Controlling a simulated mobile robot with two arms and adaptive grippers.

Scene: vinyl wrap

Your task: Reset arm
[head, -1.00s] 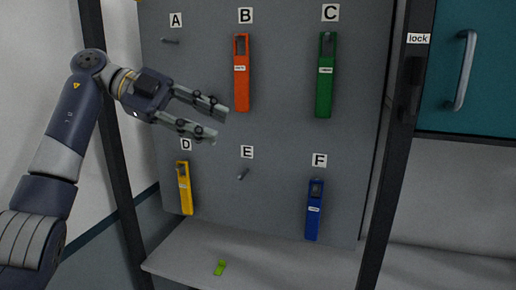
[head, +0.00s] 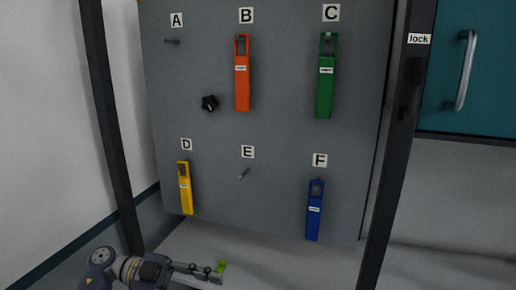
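My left gripper (head: 213,275) is low at the bottom of the head view, over the grey shelf, with its fingers pointing right. Its fingertips overlap a small lime-green piece (head: 222,265). I cannot tell whether they touch it or whether the fingers are open or shut. My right gripper is not in view.
A grey panel holds orange (head: 242,85), green (head: 325,90), yellow (head: 185,190) and blue (head: 314,215) holders. Pegs at A (head: 172,41) and E (head: 244,173) are bare. A black knob (head: 209,102) sits on the panel. Dark posts flank it; a teal door (head: 490,70) is right.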

